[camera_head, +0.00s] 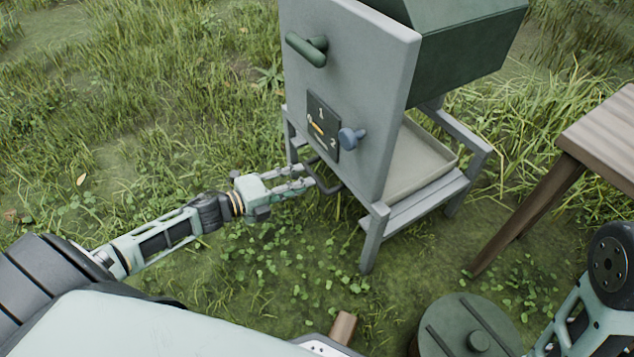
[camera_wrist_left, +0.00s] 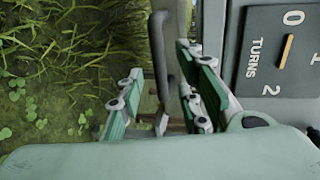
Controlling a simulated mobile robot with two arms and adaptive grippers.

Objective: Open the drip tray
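The drip tray (camera_head: 425,160) is a pale, shallow tray low in the grey stand, behind the machine's grey front panel. A dark bar handle (camera_head: 327,186) sticks out below the panel; it also shows in the left wrist view (camera_wrist_left: 160,50). My left gripper (camera_head: 305,176) is at the handle. In the left wrist view its green fingers (camera_wrist_left: 160,85) are spread, with the handle between them in the picture and gaps visible on both sides. I cannot tell how deep the handle sits between them. My right gripper is out of view; only part of the right arm shows.
A wooden table (camera_head: 607,135) stands at the right. A round green lid (camera_head: 468,330) lies in front. Grass at the left is free.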

